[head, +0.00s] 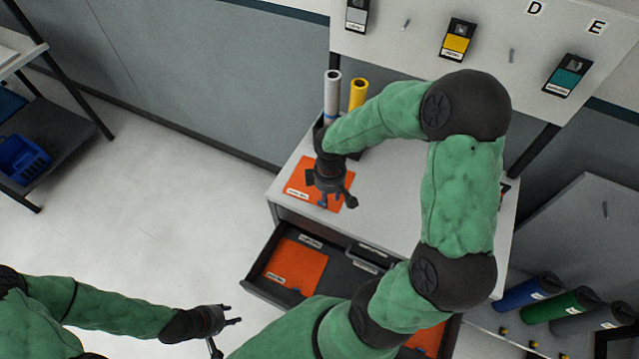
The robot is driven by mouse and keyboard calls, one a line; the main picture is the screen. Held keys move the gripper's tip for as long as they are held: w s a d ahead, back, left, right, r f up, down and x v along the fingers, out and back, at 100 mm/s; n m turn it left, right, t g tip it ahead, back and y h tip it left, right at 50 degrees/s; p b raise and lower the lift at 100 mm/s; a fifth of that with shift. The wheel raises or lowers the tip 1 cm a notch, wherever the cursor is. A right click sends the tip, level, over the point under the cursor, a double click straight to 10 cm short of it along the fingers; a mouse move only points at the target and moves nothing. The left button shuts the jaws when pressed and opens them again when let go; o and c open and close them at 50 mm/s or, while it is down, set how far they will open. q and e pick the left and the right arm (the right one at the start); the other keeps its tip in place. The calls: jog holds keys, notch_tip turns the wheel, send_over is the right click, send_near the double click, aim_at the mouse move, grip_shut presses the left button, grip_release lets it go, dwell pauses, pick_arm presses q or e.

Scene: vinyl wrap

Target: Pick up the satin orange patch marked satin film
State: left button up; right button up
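An orange patch (300,190) with a white label lies flat on the white top of the cabinet, at its left end. A second orange patch (298,266) with a label lies in the open drawer, and part of a third (428,338) shows further right behind my arm. The labels are too small to read. My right gripper (336,203) is over the right part of the patch on the cabinet top, pointing down with fingers spread and covering some of it. I cannot tell if it touches. My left gripper (227,330) is open and empty, low over the floor.
The open drawer (262,262) juts out below the cabinet top (385,190). White and yellow rolls (357,95) stand behind my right gripper. A panel with hung sample cards (457,40) rises at the back. Coloured rolls (528,290) lie at right, a shelf with a blue bin (22,160) stands left.

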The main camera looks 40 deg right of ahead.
jog(key=f, duration=0.3)
jog(key=f+b, duration=0.1)
jog(key=shift+w+a+f, duration=0.1)
jog(key=shift+w+f, duration=0.2)
jog(key=shift+f, duration=0.05)
jog(key=shift+c, duration=0.2)
grip_shut()
